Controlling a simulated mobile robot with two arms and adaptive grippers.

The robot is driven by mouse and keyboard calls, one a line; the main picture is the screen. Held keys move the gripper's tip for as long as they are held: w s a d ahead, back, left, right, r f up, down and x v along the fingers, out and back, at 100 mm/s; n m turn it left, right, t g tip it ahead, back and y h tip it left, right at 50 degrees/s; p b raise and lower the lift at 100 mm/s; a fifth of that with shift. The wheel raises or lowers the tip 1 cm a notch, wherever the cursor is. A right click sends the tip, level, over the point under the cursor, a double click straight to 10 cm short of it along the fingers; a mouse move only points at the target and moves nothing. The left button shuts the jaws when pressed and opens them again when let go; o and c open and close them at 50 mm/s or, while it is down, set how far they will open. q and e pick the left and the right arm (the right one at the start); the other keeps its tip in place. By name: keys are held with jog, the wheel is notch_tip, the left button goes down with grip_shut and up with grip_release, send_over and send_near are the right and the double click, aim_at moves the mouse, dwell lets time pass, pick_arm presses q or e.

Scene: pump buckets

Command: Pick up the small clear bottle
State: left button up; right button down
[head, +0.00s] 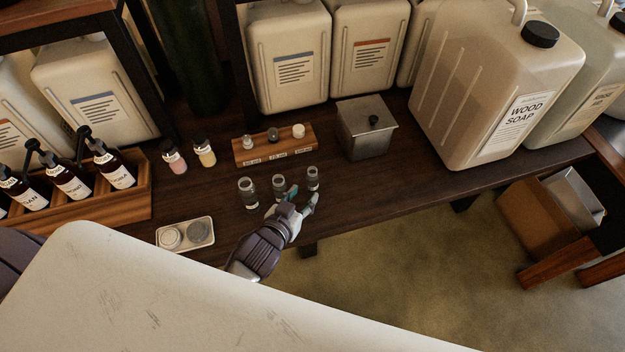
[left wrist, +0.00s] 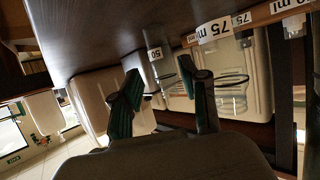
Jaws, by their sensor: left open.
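Three small clear bottles stand in a row on the dark wooden table: a left one (head: 248,194), a middle one (head: 279,187) and a right one (head: 312,178). The right one looks the slimmest. My left gripper (head: 303,196) is open at the front of the row, its fingertips close to the middle and right bottles. In the left wrist view, the open fingers (left wrist: 160,72) show with clear bottle outlines beyond them, one slim bottle (left wrist: 153,42) near the gap. I cannot tell whether a finger touches a bottle. My right gripper is out of view.
Behind the bottles is a wooden rack (head: 268,157) with several caps and labels. A metal box (head: 366,140) stands right of it, and a large wood soap jug (head: 465,95) further right. A small tray (head: 160,247) lies left. The table's front edge is close.

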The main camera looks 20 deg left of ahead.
aim_at(310, 185)
pick_arm(q)
jog(key=x, duration=0.5)
jog(key=shift+r+p, duration=0.15)
jog(key=shift+p, duration=0.2)
grip_shut()
jog(key=shift+r, duration=0.1)
